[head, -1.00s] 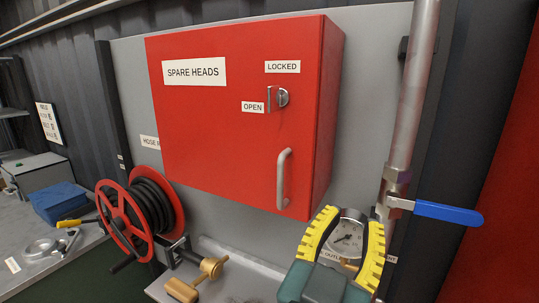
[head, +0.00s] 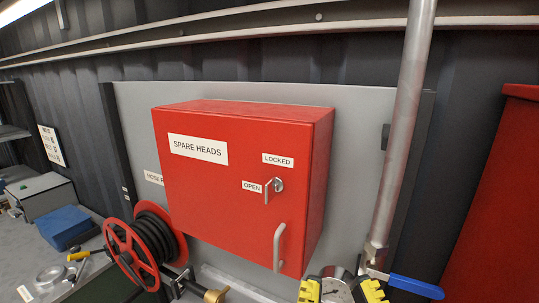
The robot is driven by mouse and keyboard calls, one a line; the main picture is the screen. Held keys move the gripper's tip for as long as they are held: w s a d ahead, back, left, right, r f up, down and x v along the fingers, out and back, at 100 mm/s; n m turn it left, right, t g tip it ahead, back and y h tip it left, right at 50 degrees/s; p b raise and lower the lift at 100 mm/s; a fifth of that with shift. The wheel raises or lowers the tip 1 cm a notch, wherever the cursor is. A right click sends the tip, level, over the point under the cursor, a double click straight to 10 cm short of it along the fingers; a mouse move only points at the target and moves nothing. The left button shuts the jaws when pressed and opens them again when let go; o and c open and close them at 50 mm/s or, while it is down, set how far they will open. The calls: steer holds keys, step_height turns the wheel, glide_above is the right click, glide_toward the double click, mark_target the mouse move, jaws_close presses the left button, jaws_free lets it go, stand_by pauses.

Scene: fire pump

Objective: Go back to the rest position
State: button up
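My gripper (head: 341,284) shows only by its two yellow-and-black fingers at the bottom edge, right of centre. The fingers are apart, with the top of a round gauge (head: 337,271) visible between them; I see nothing held. The rest of my gripper is below the frame. It is below and to the right of the red SPARE HEADS cabinet (head: 225,205), clear of its handle (head: 279,247). The cabinet door looks shut. A silver lock (head: 274,186) sits beside the LOCKED and OPEN labels.
A steel pipe (head: 404,130) with a blue lever (head: 414,286) stands right of the cabinet. A red hose reel (head: 133,254) and a brass fitting (head: 215,295) are at lower left. A blue block (head: 63,226) lies on the left bench.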

step_height(320, 180, up, 12)
steer(key=p, duration=0.9)
steer(key=shift+r, duration=0.2)
